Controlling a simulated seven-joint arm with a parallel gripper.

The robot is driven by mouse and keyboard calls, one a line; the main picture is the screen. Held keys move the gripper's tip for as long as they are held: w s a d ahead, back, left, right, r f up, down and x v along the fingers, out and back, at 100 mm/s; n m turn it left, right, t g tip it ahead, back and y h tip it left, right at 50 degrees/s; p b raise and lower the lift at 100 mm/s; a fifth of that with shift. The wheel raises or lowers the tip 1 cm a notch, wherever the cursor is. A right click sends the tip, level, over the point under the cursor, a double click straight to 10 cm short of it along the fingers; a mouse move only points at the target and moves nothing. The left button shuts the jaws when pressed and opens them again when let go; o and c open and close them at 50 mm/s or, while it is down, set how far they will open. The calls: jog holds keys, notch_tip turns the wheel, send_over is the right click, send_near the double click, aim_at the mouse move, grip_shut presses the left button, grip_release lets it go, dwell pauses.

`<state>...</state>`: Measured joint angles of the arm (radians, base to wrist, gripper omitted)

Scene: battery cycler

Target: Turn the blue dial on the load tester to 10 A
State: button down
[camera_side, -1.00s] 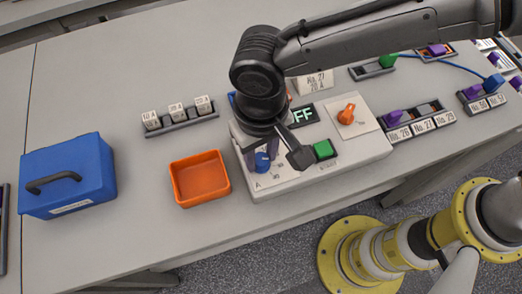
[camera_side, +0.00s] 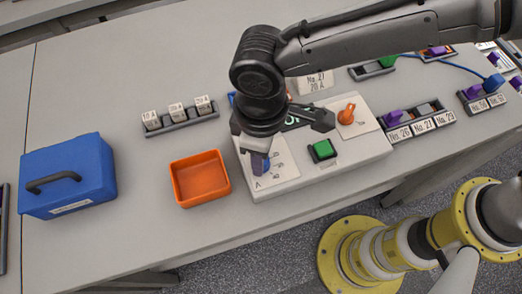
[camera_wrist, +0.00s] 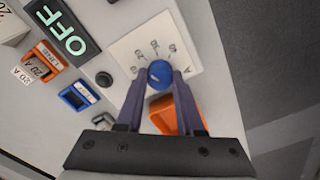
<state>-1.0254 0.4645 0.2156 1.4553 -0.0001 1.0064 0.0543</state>
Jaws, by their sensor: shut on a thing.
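The load tester (camera_side: 350,165) is a white box on the table with a blue dial (camera_wrist: 160,74) at its left front corner. My gripper (camera_wrist: 160,78) is shut on the blue dial, with one purple finger on each side of it. In the side view my gripper (camera_side: 260,163) comes down from above and mostly hides the dial. The dial sits on a pale scale plate (camera_wrist: 135,47) with numbers around it. I cannot read its exact setting. The display (camera_wrist: 62,28) reads OFF.
A green button (camera_side: 322,150) and an orange knob (camera_side: 347,115) are on the tester's top, right of my gripper. An orange bin (camera_side: 200,179) stands close on the left, with a blue case (camera_side: 70,175) beyond it. A labelled rack (camera_side: 181,122) stands behind the bin.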

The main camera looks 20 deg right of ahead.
jog(key=n, duration=0.6)
jog(key=shift+r+n, duration=0.1)
jog(key=shift+n, duration=0.2)
dwell(0.4)
jog(key=c, duration=0.5)
grip_release()
jog(key=shift+c, duration=0.2)
notch_tip(320, 180, up, 14)
dwell(0.3)
